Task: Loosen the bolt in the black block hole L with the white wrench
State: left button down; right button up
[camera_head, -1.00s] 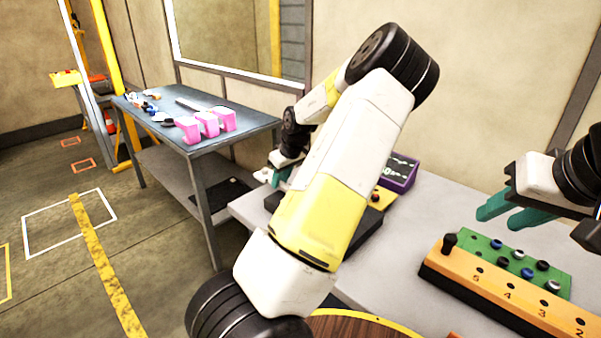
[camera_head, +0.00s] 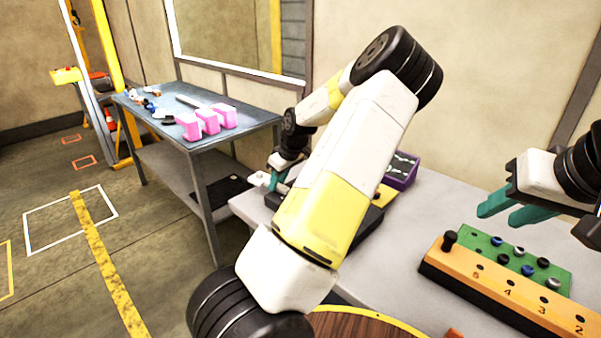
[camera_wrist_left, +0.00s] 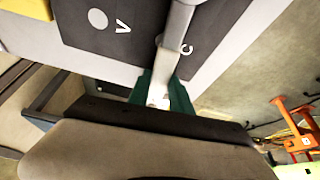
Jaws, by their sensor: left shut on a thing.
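The wrench passes over the black block (camera_wrist_left: 85,32), which carries the letters V and C and a pale round spot by the V. The black block (camera_head: 372,222) is mostly hidden by my arm in the head view. Hole L and its bolt cannot be made out. My right gripper (camera_head: 508,212) is open and empty above the bench.
An orange numbered block (camera_head: 490,289) and a green board with several knobs (camera_head: 525,262) lie at the right. A purple box (camera_head: 404,170) stands behind the black block. A side table (camera_head: 258,118) with pink blocks (camera_head: 208,121) stands at the left. Bare bench (camera_head: 400,240) shows between.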

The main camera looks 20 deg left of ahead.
aim_at(269, 199)
pick_arm(q)
jog(key=shift+s+a+n, duration=0.1)
jog(key=shift+s+n, duration=0.2)
jog(key=shift+s, duration=0.1)
jog(key=shift+s+a+r+n+g, duration=0.1)
jog(key=shift+s+n+g, duration=0.2)
jog(key=shift+s+n, duration=0.3)
jog(key=shift+s+a+r+n+g, duration=0.1)
jog(key=shift+s+n+g, duration=0.2)
jog(key=shift+s+n, duration=0.3)
jog(key=shift+s+d+r+n+g, duration=0.15)
jog(key=shift+s+n+g, duration=0.25)
jog(key=shift+s+n, duration=0.8)
jog(key=shift+s+d+n+g, duration=0.25)
jog(key=shift+s+n+g, duration=0.15)
jog(key=shift+s+n, duration=0.6)
